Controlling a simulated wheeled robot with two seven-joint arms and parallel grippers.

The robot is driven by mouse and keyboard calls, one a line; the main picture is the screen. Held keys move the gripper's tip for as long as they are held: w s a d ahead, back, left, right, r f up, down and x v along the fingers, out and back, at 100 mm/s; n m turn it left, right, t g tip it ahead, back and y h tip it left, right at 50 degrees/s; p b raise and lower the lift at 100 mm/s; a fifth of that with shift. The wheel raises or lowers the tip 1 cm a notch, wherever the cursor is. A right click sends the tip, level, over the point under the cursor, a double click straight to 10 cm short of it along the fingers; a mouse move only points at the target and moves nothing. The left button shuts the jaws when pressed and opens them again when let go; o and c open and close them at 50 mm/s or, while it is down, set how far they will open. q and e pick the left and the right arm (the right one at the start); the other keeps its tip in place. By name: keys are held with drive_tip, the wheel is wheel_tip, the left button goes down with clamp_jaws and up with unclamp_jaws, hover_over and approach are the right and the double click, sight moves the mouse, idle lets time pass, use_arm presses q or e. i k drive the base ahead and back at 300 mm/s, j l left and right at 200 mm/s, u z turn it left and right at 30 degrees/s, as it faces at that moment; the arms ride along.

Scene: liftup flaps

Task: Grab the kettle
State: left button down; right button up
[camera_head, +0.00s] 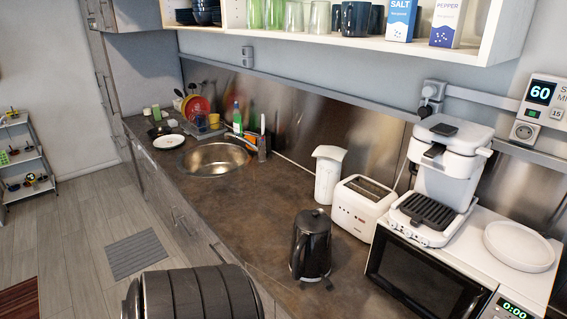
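A black kettle (314,247) stands upright on the dark countertop (262,212), near its front edge, left of the microwave. Its lid is on, and its handle appears to be on the left side. Nothing is touching the kettle. Neither of my grippers shows in the head view, so their state is hidden.
A white jug-like container (328,174) and a white toaster (362,207) stand behind the kettle. A microwave (425,277) with a coffee machine (446,175) on top is at right. The sink (213,160) lies further left. The counter between sink and kettle is clear.

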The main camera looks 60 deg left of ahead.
sight(310, 256)
drive_tip(key=u, duration=1.7)
